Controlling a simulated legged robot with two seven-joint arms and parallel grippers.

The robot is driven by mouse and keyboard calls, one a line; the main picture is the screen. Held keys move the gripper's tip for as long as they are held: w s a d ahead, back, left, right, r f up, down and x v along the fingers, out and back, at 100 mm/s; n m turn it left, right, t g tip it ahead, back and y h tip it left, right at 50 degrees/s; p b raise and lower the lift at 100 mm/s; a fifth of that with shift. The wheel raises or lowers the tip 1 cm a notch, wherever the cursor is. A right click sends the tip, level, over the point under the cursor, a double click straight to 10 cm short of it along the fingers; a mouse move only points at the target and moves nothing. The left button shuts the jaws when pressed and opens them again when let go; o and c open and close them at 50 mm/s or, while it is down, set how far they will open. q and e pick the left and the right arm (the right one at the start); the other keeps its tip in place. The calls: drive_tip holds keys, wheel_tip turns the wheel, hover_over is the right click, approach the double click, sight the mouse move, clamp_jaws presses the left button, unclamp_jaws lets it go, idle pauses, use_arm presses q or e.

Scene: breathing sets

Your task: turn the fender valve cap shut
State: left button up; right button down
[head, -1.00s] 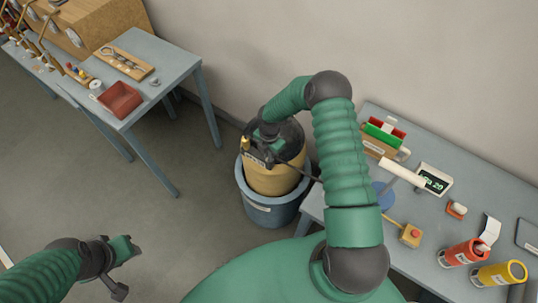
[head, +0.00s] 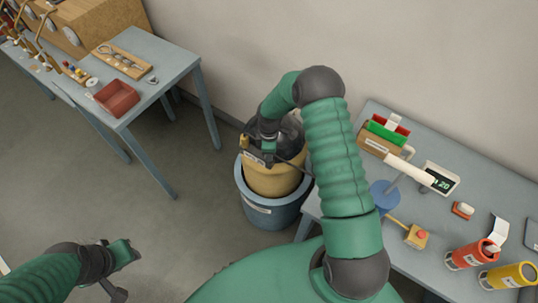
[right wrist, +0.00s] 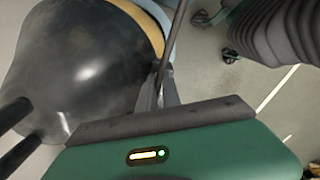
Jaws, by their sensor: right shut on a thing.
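The fender (head: 272,182) is a yellow cylinder with a dark, rounded top, standing in a blue-grey tub (head: 262,212). Its dark dome (right wrist: 85,70) fills the left of the right wrist view. A small brass-coloured fitting (head: 244,142) shows at its left side. My right gripper (head: 268,158) is down at the fender's upper front. In the right wrist view its fingers (right wrist: 158,90) are close together on a small thing they mostly hide, seemingly the valve cap.
Floor between is clear.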

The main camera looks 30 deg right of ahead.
drive_tip(key=m+b, duration=0.1)
drive_tip(key=m, duration=0.5)
drive_tip(key=shift+m, duration=0.3)
idle(0.4)
drive_tip(key=c, duration=1.5)
unclamp_jaws()
drive_tip(key=shift+c, duration=0.2)
drive_tip(key=shift+r+b, duration=0.1)
drive_tip(key=shift+b, duration=0.2)
wheel_tip(320, 180, up, 17)
drive_tip(key=b, duration=0.1)
drive_tip(key=shift+f+b, duration=0.2)
drive_tip(key=shift+b, duration=0.2)
